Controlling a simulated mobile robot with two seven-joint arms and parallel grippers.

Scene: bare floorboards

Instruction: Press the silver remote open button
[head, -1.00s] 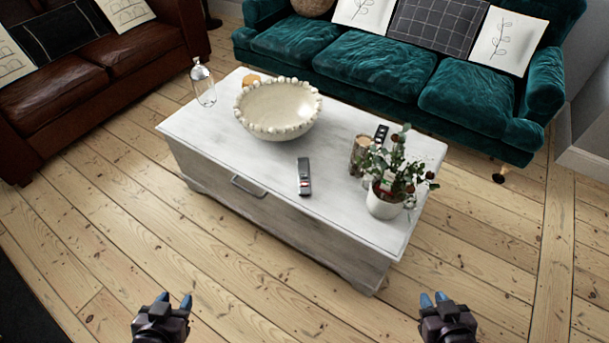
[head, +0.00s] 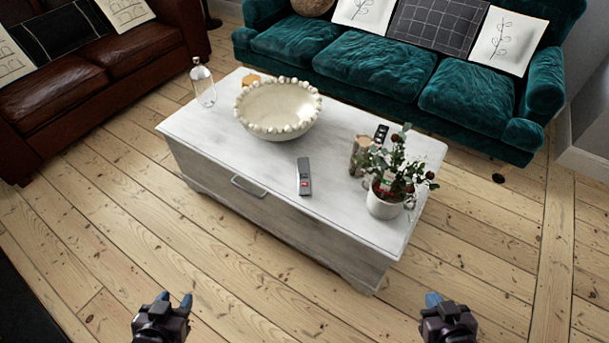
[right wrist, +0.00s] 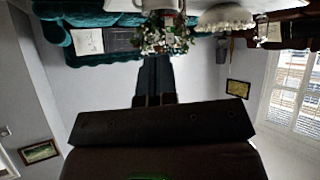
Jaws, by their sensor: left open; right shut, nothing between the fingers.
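A silver-grey remote (head: 304,177) with a small red mark near its front end lies on the white table's top (head: 250,155), near the front edge. A second, black remote (head: 381,134) lies further back, behind the candle. My left gripper (head: 174,301) is open and empty at the bottom of the head view, in front of the table and apart from it. My right gripper (head: 437,300) is shut and empty at the bottom right, also apart from the table. In the right wrist view, the dark gripper fingers (right wrist: 155,85) point toward the upside-down scene.
On the table stand a beaded bowl (head: 278,110), a glass bottle (head: 203,84), a candle (head: 359,156) and a potted plant (head: 385,198). A teal sofa (head: 375,66) stands behind, a brown sofa (head: 90,75) at left. Floorboards in front are clear.

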